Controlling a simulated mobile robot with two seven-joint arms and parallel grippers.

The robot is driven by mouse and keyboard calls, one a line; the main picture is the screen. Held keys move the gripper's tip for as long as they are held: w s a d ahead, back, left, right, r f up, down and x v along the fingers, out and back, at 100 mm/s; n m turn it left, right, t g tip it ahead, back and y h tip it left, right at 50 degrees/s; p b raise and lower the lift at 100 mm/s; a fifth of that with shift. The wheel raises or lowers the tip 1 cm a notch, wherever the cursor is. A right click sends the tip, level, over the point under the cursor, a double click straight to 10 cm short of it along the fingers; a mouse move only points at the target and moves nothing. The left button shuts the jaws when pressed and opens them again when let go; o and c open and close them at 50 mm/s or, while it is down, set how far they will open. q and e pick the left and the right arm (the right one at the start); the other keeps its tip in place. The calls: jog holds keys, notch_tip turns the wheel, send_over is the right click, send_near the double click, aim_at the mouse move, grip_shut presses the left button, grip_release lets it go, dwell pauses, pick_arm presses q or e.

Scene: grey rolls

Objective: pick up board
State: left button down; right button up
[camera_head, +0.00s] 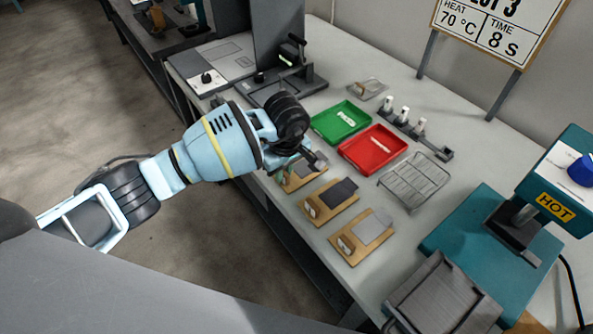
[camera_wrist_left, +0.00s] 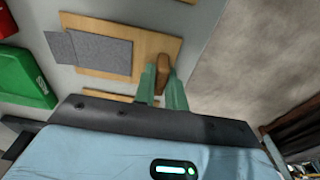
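Three wooden boards, each with a grey sheet and a small brown block at one end, lie in a row along the table's front edge: the far board (camera_head: 293,186), the middle board (camera_head: 318,212) and the near board (camera_head: 349,247). My left gripper (camera_head: 284,177) is at the block end of the far board, partly hidden by its own wrist. In the left wrist view, its green fingers (camera_wrist_left: 161,88) sit close on both sides of the brown block (camera_wrist_left: 162,72) on the board (camera_wrist_left: 150,48). I cannot tell whether the board is lifted. My right gripper is not in view.
Behind the boards are a green tray (camera_head: 325,124), a red tray (camera_head: 361,158) and a wire rack (camera_head: 416,184). A teal press marked HOT (camera_head: 556,206) and a grey tray (camera_head: 440,297) stand at the right. A sign (camera_head: 497,30) stands at the back.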

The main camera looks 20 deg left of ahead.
pick_arm(q)
jog(key=shift+r, duration=0.1)
notch_tip(320, 180, up, 9)
jog(key=shift+r, duration=0.45)
jog(key=shift+r, duration=0.1)
